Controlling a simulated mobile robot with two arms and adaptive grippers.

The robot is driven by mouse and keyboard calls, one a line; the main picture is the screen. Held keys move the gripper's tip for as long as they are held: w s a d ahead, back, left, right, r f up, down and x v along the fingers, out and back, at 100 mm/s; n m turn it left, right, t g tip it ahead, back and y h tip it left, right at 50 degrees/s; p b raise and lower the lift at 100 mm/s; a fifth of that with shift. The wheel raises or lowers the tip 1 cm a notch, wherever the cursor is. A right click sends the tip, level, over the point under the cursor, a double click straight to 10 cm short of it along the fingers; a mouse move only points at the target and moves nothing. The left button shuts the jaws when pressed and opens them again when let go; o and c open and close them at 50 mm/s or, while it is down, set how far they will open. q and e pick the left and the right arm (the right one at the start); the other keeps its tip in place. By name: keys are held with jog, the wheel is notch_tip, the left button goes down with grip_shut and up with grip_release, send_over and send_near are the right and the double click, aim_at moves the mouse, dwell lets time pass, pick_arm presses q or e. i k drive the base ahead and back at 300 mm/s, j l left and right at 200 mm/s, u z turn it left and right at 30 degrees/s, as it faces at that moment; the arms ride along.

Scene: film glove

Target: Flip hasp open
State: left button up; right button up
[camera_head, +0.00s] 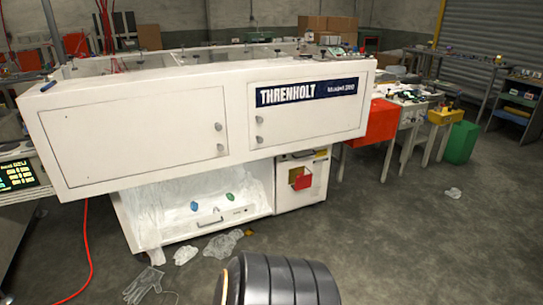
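A large white machine (150,135) labelled THRENHOLT fills the left and middle of the head view. Its left front panel (120,140) and right front panel (300,122) look closed, with small round metal fittings (218,126) along their facing edges. Neither of my grippers is in view.
Clear film (222,244) and a glove (142,286) lie on the floor before the machine. A red hose (88,250) runs at left. A red bin (382,122), a yellow bin (446,116) and a green bin (461,142) stand right. The right floor is mostly clear.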

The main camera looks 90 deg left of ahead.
aim_at(303, 182)
jog(key=u, duration=2.35)
jog(key=i+u, duration=0.15)
jog(key=i+j+z, duration=0.1)
jog(key=i, duration=0.4)
jog(key=i+j+z, duration=0.1)
jog(key=i, duration=0.4)
jog(key=i+j+z, duration=0.1)
jog(key=i+j, duration=0.15)
jog(key=i, duration=0.25)
jog(key=i+j+z, duration=0.1)
jog(key=i+j, duration=0.15)
jog(key=i, duration=0.25)
jog(key=i+j+z, duration=0.1)
jog(key=i+j, duration=0.15)
jog(key=i, duration=0.2)
jog(key=i+j, duration=0.35)
jog(key=i, duration=0.15)
jog(key=l+z, duration=0.05)
